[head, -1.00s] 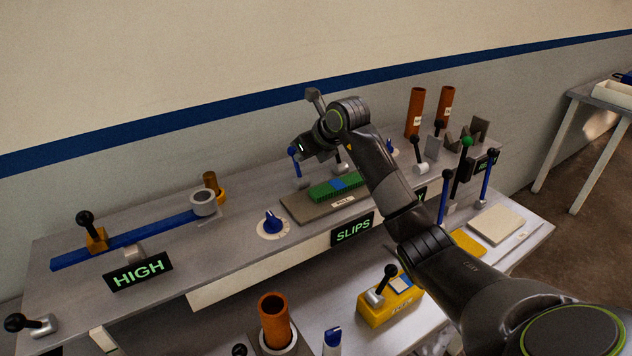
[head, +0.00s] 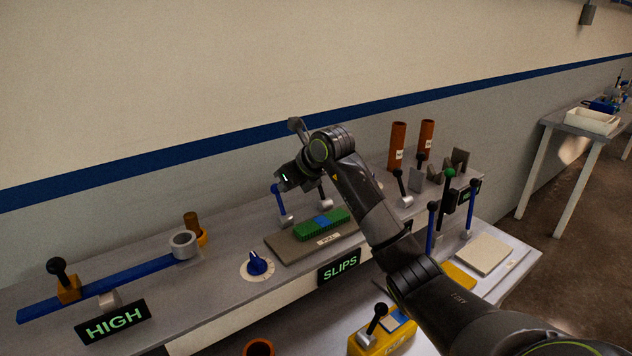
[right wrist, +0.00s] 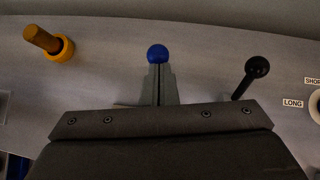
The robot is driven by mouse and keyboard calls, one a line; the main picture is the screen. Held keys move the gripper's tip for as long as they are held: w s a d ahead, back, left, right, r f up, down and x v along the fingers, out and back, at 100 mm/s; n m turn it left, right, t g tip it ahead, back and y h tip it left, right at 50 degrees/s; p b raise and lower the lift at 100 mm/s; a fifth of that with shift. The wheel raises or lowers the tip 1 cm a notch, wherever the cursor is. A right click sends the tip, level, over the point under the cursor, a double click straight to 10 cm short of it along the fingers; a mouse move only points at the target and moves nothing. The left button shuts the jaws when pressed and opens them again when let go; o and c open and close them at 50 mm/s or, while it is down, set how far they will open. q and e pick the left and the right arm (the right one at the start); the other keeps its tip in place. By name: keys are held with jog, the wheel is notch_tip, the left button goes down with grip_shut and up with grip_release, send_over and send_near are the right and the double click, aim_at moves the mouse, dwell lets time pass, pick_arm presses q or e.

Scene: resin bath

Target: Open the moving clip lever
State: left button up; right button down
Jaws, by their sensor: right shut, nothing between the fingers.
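A lever with a blue knob (head: 277,188) stands on the bench behind the green block (head: 310,226), leaning a little left. A second lever (head: 325,202) stands to its right; my arm hides its top in the head view. In the right wrist view it shows a black knob (right wrist: 256,67). No label tells me which is the moving clip lever. My right gripper (head: 285,180) is shut and empty, close by the blue knob. In the right wrist view the blue knob (right wrist: 157,54) shows just beyond the closed fingertips (right wrist: 160,78); I cannot tell whether they touch.
A blue bar (head: 125,284) with a black-knobbed lever (head: 58,268) lies left. Two brown cylinders (head: 397,146) and more levers (head: 402,187) stand right.

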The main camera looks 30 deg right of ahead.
jog(key=b+v, duration=0.4)
jog(key=v, duration=1.2)
jog(key=shift+s+f, duration=0.25)
jog(key=shift+s, duration=0.1)
jog(key=shift+f, duration=0.1)
